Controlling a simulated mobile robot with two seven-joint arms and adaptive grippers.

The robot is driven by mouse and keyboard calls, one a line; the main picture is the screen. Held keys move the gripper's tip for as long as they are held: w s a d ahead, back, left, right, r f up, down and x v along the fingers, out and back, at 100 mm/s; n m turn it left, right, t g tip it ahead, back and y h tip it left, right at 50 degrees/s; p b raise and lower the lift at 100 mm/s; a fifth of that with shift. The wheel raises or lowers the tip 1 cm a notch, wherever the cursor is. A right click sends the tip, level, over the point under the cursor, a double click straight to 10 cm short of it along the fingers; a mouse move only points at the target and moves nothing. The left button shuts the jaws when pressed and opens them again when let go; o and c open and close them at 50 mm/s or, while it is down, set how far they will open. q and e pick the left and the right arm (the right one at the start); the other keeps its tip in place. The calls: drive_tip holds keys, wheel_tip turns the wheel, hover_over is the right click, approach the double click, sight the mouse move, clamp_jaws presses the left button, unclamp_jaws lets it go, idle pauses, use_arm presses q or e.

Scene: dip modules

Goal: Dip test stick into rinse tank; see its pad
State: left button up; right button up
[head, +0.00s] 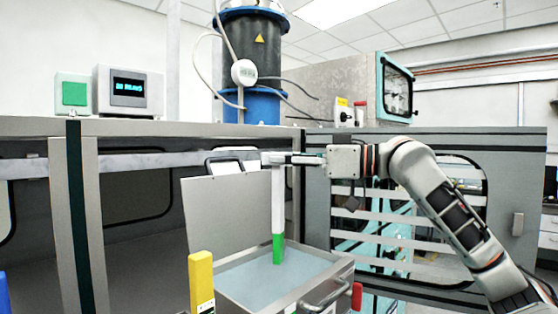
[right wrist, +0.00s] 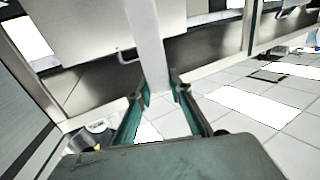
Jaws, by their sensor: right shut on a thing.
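My right gripper (head: 280,159) is shut on the upper end of a white test stick (head: 278,200). The stick hangs upright, with a green pad (head: 278,248) at its lower end. The pad is over the open rinse tank (head: 342,262), a metal box with pale blue liquid (head: 255,279). I cannot tell whether the pad's tip touches the liquid. In the right wrist view the stick (right wrist: 148,45) stands between the fingers of the right gripper (right wrist: 160,90). My left gripper is not in view.
A grey raised lid (head: 225,215) stands behind the tank. A handle (head: 328,294) is on its front. A yellow block (head: 201,280) stands at its left and a red part (head: 357,295) at its right. A bench (head: 190,128) runs behind, with a display box (head: 128,90) and a blue-banded column (head: 250,65).

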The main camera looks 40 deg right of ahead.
drive_tip(key=shift+r+p, duration=0.5)
drive_tip(key=shift+r, duration=0.3)
drive_tip(key=shift+r+p, duration=0.3)
drive_tip(key=shift+r, duration=0.05)
drive_tip(key=shift+r+p, duration=0.6)
drive_tip(key=shift+r, duration=0.1)
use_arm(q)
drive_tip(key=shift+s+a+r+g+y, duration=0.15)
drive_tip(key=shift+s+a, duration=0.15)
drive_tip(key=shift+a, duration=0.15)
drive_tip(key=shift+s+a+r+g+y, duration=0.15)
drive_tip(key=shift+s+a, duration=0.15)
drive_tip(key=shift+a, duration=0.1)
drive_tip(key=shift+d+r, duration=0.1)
